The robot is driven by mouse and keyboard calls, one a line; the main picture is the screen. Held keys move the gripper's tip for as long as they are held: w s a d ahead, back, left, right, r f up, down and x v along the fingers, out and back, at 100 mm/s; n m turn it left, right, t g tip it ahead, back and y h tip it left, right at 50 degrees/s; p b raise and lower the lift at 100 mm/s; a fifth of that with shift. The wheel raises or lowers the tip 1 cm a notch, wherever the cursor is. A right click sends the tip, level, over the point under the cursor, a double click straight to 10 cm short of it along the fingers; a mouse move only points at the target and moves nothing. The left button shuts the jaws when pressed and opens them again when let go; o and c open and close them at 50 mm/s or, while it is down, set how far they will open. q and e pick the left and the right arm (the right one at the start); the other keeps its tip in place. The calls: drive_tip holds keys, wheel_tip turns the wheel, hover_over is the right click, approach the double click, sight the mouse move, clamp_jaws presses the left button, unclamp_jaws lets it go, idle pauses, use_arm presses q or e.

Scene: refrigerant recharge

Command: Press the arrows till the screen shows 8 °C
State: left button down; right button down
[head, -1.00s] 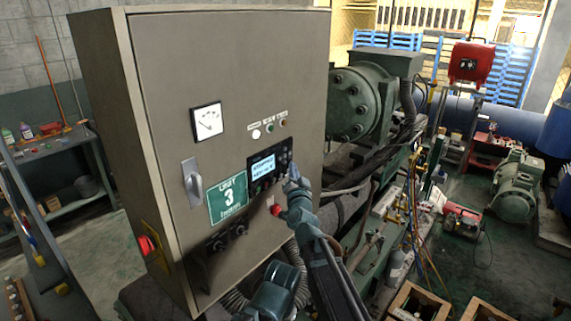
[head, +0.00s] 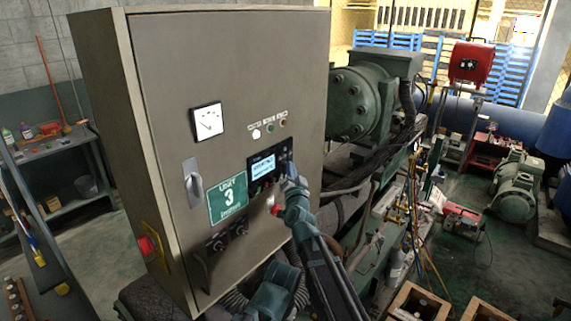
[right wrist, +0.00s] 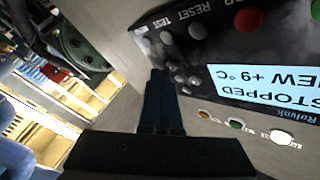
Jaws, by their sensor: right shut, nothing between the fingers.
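The control panel (head: 262,187) is a black unit on the grey cabinet door, with a lit screen (head: 262,168). Small round arrow-side buttons (right wrist: 179,77) sit beside the screen, next to my fingertips. My right gripper (head: 291,168) is shut and empty, at the panel's right edge. In the right wrist view its fingers (right wrist: 160,78) point at the button cluster; I cannot tell whether they touch a button. My left gripper is not in view.
A green compressor (head: 358,105) and hoses stand to the right.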

drive_tip(key=shift+w+a, duration=0.25)
drive_tip(key=shift+a, duration=0.05)
idle(0.7)
drive_tip(key=shift+s+d, duration=0.5)
drive_tip(key=shift+d, duration=0.15)
idle(0.4)
drive_tip(key=shift+s+d, duration=0.75)
drive_tip(key=shift+d, duration=0.25)
drive_tip(key=shift+s+d, duration=0.7)
drive_tip(key=shift+d, duration=0.3)
drive_tip(key=shift+f, duration=0.1)
